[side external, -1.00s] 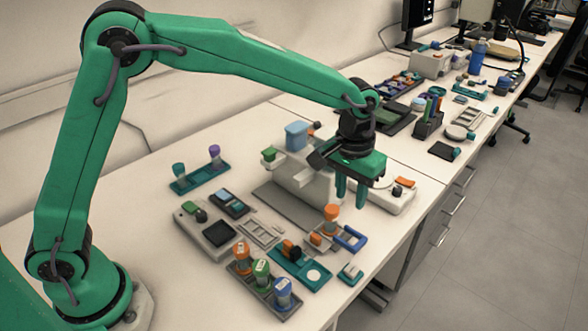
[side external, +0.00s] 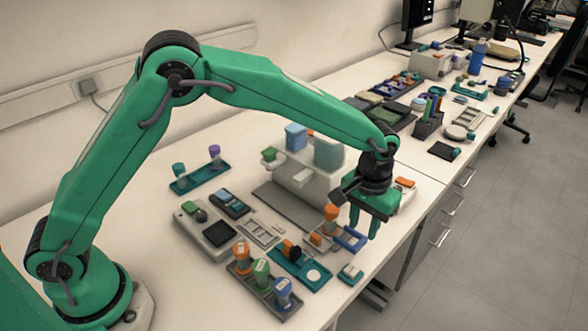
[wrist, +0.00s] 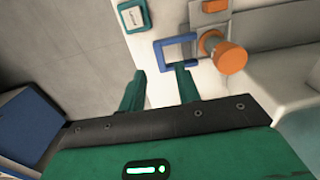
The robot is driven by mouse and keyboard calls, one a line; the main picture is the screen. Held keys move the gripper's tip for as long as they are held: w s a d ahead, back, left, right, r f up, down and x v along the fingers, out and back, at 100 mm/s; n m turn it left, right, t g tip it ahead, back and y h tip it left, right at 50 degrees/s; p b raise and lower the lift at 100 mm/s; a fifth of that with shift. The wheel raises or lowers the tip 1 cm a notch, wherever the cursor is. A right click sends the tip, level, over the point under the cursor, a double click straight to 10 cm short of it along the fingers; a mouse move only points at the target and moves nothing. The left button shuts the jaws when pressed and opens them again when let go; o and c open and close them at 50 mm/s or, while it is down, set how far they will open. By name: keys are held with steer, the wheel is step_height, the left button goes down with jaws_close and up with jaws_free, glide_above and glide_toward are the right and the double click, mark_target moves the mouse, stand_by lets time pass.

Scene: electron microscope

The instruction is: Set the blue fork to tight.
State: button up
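The blue fork (side external: 350,239) is a flat blue U-shaped frame on the table, beside an upright orange knob (side external: 331,219). In the wrist view the fork (wrist: 174,43) lies just beyond my fingertips, with the orange knob (wrist: 230,57) to its right. My gripper (side external: 365,228) points down near the fork on its right side, above the table edge. In the wrist view my gripper (wrist: 160,72) is open, with a gap between its two green fingers and nothing between them. Its right fingertip overlaps the fork's near side; contact cannot be told.
A teal tile with a white label (side external: 350,273) lies in front of the fork. A teal tray with a white disc (side external: 314,275) and a rack of coloured bottles (side external: 263,271) are to the left. A grey-white microscope body (side external: 302,172) stands behind. The table's right edge is close.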

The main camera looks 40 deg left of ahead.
mark_target(360, 242)
steer(key=shift+f, duration=2.4)
jaws_close()
